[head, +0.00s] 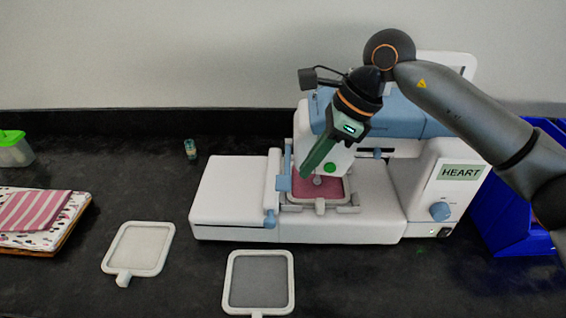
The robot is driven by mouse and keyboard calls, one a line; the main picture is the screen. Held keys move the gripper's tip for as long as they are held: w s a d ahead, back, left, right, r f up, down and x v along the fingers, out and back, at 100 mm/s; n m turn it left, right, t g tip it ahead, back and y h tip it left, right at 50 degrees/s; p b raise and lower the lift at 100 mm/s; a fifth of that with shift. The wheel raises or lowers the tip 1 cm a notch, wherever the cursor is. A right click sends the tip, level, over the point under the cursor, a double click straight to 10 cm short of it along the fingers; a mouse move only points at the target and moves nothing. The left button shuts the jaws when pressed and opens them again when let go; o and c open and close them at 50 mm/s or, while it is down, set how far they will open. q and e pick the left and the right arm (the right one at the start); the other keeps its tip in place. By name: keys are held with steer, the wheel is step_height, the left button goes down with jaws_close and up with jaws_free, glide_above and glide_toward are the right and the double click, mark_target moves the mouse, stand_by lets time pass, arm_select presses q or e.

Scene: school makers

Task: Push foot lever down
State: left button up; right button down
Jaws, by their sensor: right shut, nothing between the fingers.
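A white and light-blue sewing machine (225,195) with a "HEART" label stands on the dark table. A small embroidery frame (320,207) with pink cloth lies under its needle area. My right arm comes in from the right, over the machine. My right gripper (305,174) is shut and empty, pointing down to the left at the needle area, just above the pink cloth. It hides part of the needle and presser foot area. I cannot make out the foot lever clearly; it may be behind the gripper. My left gripper is not in view.
Two loose white frames, one with pale cloth (140,247) and one with grey cloth (259,283), lie in front. Folded fabric (38,211) and a green-lidded box (14,150) are left. A spool (190,149) stands behind. A blue bin (505,222) is right.

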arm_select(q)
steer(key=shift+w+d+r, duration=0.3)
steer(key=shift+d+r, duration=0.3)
arm_select(e)
steer(key=v, duration=1.2)
steer(key=shift+r, duration=0.25)
